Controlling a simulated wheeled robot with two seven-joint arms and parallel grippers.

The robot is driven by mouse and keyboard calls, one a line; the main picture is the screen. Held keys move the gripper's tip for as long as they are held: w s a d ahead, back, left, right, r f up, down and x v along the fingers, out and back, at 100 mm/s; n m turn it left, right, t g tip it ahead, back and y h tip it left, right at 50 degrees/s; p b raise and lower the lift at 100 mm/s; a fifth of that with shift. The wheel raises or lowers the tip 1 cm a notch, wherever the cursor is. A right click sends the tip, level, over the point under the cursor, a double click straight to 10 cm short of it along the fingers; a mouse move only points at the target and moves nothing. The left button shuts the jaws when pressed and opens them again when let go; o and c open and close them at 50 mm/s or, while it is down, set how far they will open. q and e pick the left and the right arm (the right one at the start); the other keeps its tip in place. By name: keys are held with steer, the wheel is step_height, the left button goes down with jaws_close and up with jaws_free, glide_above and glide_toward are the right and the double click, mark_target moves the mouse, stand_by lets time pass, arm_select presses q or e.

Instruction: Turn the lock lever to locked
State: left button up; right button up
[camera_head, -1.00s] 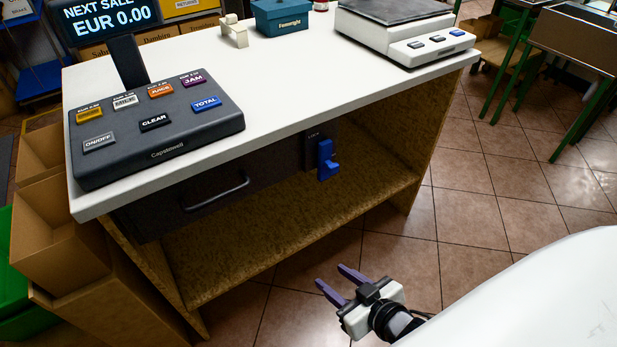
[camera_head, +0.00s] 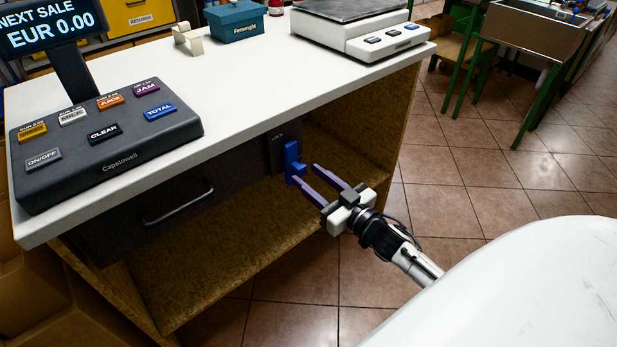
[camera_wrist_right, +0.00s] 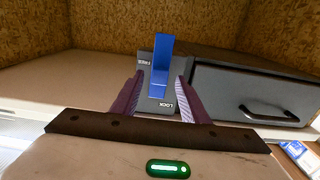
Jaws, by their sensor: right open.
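The blue lock lever (camera_head: 291,160) sits on a dark plate under the counter top, to the right of the drawer. In the right wrist view the lever (camera_wrist_right: 162,62) stands between my fingers, over a plate (camera_wrist_right: 146,72) marked FREE and LOCK. The lever's broad end lies toward the FREE side. My right gripper (camera_head: 306,176) is open, its purple fingertips close to the lever. In the wrist view its fingers (camera_wrist_right: 160,95) lie either side of the lever with gaps. I cannot tell if either finger touches it. My left gripper is not in view.
The dark drawer (camera_head: 150,205) with a bar handle (camera_head: 178,207) is beside the lever. The white counter top (camera_head: 240,90) overhangs it, carrying a till keypad (camera_head: 100,145) and a scale (camera_head: 365,35). An open shelf (camera_head: 215,255) lies below.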

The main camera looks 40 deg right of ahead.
steer(key=shift+w, duration=0.6)
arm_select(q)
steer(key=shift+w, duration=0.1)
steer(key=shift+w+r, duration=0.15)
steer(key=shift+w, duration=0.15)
arm_select(e)
steer(key=shift+a, duration=0.1)
jaws_close()
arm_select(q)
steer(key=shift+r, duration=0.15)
